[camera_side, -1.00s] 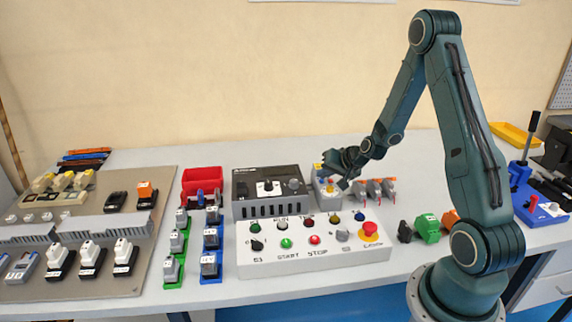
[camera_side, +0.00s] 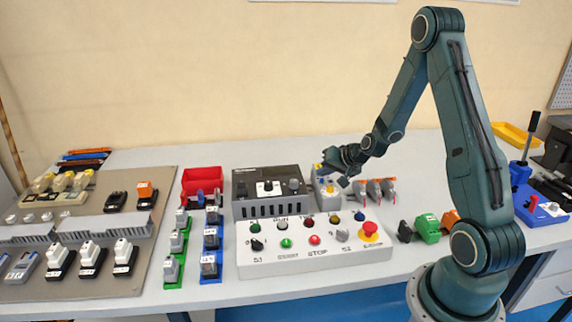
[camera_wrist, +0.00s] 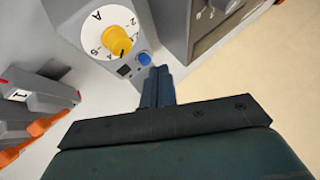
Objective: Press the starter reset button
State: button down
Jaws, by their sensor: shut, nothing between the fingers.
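The starter (camera_wrist: 85,15) is a grey box with a white dial face, a yellow knob (camera_wrist: 117,40) and a small blue button (camera_wrist: 144,58), which I take as the reset. In the side view the starter (camera_side: 322,190) stands right of the black-topped grey unit, partly hidden by my gripper. My gripper (camera_wrist: 160,70) is shut and empty. In the wrist view its tips are just beside the blue button, at its lower right. I cannot tell whether they touch it. In the side view my gripper (camera_side: 344,176) is over the starter.
A black-topped grey unit (camera_side: 268,190) stands close on the left. A white control panel (camera_side: 300,262) with several buttons and a red emergency stop (camera_side: 370,230) lies in front. Grey-and-orange levered parts (camera_wrist: 35,105) stand close by on the other side. Bare table shows behind the starter.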

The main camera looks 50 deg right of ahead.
jog(key=shift+r, duration=0.3)
jog(key=shift+r, duration=2.45)
jog(key=s+a+r+n+g+y, duration=0.1)
jog(key=s+a+r+n, duration=0.2)
jog(key=a+r, duration=0.4)
jog(key=s+a+r+n+g, duration=0.1)
jog(key=s+a+r+n, duration=0.25)
jog(key=a+r, duration=0.4)
jog(key=s+a+r+n, duration=0.1)
jog(key=s+a, duration=0.3)
jog(key=s, duration=0.5)
jog(key=s+a+r+n+g, duration=0.1)
jog(key=s+a+r+n, duration=0.1)
jog(key=s+a, duration=0.3)
jog(key=s+n, duration=0.1)
jog(key=s, duration=0.2)
jog(key=shift+s+a, duration=0.25)
jog(key=shift+s, duration=0.1)
